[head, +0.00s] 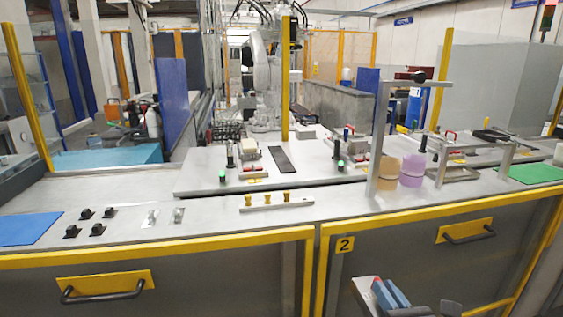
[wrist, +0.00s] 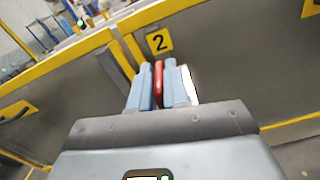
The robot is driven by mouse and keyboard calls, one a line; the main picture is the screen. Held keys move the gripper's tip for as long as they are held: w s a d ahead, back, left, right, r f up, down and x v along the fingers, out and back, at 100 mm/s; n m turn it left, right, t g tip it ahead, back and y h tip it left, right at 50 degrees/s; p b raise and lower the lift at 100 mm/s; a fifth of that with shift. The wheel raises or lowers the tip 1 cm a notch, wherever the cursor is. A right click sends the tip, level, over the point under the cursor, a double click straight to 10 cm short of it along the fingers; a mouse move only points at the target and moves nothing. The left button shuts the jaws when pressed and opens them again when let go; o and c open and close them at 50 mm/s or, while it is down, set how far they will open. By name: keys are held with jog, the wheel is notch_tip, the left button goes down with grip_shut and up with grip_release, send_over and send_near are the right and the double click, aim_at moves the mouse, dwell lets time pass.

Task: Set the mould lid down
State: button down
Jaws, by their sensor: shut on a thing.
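My gripper (head: 388,294) is low in front of the bench at the bottom of the head view, below the yellow bench edge. In the wrist view its blue fingers (wrist: 158,88) are shut on a red handle, which I take to be the handle of the mould lid (wrist: 158,78). A pale plate edge of the lid shows beside the right finger, and a grey plate (head: 364,290) shows left of the fingers in the head view. Most of the lid is hidden by the fingers.
The metal bench top (head: 330,208) has a yellow front edge. On it stand a red-handled block (head: 253,174), a rack with yellow knobs (head: 266,203), black knobs (head: 97,229), tan (head: 384,174) and purple (head: 412,170) cylinders under a metal frame, a blue mat (head: 28,229) and a green mat (head: 535,173).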

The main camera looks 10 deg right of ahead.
jog(key=shift+w+d+r, duration=0.3)
jog(key=shift+w+r, duration=0.45)
jog(key=shift+r, duration=0.25)
jog(key=shift+w+d+r, duration=0.35)
jog(key=shift+w+r, duration=0.45)
jog(key=shift+r, duration=0.25)
jog(key=shift+w+d+r, duration=0.3)
jog(key=shift+w+r, duration=0.45)
jog(key=shift+r, duration=0.25)
jog(key=shift+w+d+r+h, duration=0.3)
jog(key=shift+d+r, duration=0.15)
jog(key=shift+r, duration=0.15)
jog(key=shift+w+d+r, duration=0.1)
jog(key=shift+d+r, duration=0.05)
jog(key=shift+w+d+r, duration=0.1)
jog(key=shift+d+r, duration=0.1)
jog(key=shift+d, duration=0.2)
